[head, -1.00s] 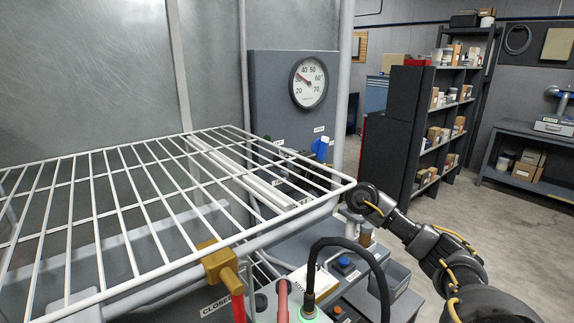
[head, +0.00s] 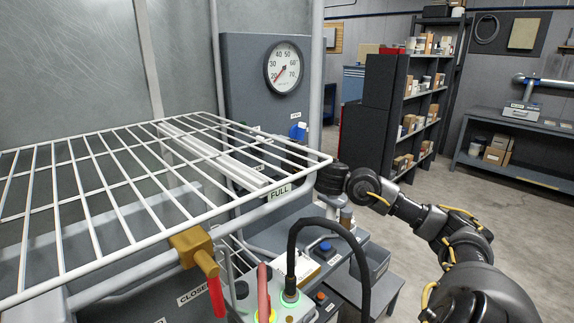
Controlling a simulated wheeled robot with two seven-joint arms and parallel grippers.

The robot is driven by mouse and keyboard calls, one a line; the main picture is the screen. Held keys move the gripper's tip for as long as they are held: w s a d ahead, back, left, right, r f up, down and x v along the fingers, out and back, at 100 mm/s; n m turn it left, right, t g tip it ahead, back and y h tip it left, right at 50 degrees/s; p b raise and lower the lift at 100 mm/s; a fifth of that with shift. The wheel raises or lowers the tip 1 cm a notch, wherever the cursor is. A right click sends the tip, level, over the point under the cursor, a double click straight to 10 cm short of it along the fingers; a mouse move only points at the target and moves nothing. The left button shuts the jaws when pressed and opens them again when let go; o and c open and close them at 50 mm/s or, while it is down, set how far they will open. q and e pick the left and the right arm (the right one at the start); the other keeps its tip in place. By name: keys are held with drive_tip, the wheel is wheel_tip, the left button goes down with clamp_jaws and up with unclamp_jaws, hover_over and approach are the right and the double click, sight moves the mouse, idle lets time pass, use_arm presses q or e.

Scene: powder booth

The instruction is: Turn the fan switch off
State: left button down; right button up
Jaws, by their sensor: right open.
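I cannot pick out the fan switch for certain. A grey control panel (head: 237,75) stands behind the white wire rack (head: 100,190), with small labels and a blue handle (head: 298,131). The rack's wires cover much of its lower part, and most labels are too small to read. My right gripper (head: 331,179) is at the rack's right front corner, near the FULL label, and is open. Its fingertips are mostly hidden, and I cannot tell whether it touches anything. My left gripper is out of view.
A round gauge (head: 283,67) is on the panel. Shelving (head: 395,110) and open floor lie to the right.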

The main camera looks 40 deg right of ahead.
drive_tip(key=shift+s+a+b, duration=0.15)
drive_tip(key=shift+s+b, duration=0.8)
drive_tip(key=shift+s, duration=1.3)
